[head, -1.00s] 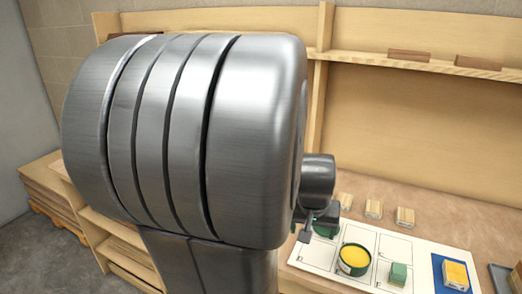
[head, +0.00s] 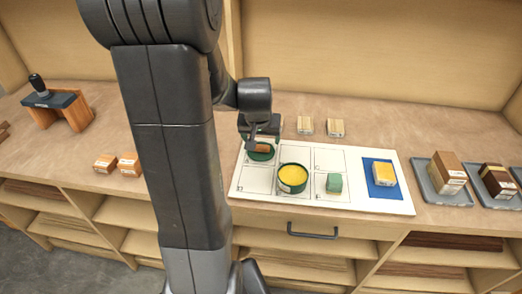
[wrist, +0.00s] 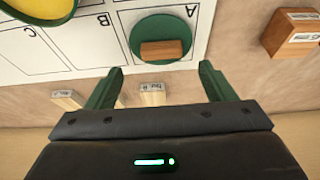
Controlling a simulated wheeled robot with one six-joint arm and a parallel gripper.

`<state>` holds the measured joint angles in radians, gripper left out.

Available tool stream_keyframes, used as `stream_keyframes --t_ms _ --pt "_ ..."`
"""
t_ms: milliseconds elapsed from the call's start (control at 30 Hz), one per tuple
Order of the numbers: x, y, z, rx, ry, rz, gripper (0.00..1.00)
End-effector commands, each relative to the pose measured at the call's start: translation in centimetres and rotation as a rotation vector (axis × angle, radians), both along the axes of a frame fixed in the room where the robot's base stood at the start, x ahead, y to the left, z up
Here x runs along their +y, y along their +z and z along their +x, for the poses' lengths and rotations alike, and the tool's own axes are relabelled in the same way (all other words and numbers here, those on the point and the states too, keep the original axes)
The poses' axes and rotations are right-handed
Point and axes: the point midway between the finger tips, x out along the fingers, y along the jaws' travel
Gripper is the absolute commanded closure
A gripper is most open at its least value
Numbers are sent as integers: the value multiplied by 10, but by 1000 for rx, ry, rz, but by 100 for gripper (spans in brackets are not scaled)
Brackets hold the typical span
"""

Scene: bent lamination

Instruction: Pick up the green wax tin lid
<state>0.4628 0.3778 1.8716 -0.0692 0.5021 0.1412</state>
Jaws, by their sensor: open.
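The green wax tin lid (head: 257,157) is a round green disc with a brown wooden block handle (head: 263,148). It lies on the white board, partly hidden by my gripper in the head view.
The open tin of yellow wax (head: 293,174) and a green block (head: 334,183) share the white board (head: 245,188). Small wooden blocks (head: 305,125) stand behind the board. Grey trays (head: 428,183) lie to the right.

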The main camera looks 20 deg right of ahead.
Motion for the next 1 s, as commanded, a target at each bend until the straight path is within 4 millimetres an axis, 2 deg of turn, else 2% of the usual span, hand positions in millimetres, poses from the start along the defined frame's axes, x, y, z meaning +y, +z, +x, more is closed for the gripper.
stream_keyframes --t_ms 167,500,833,867,1000 --pt "-1 -10 3 3 0 2 24" --pt "-7 -45 15 2 1 1 24" --pt "-8 -50 17 -1 0 -1 24" --pt "-8 -50 17 -1 0 -1 26" --pt "-8 -49 17 -1 0 -1 53"
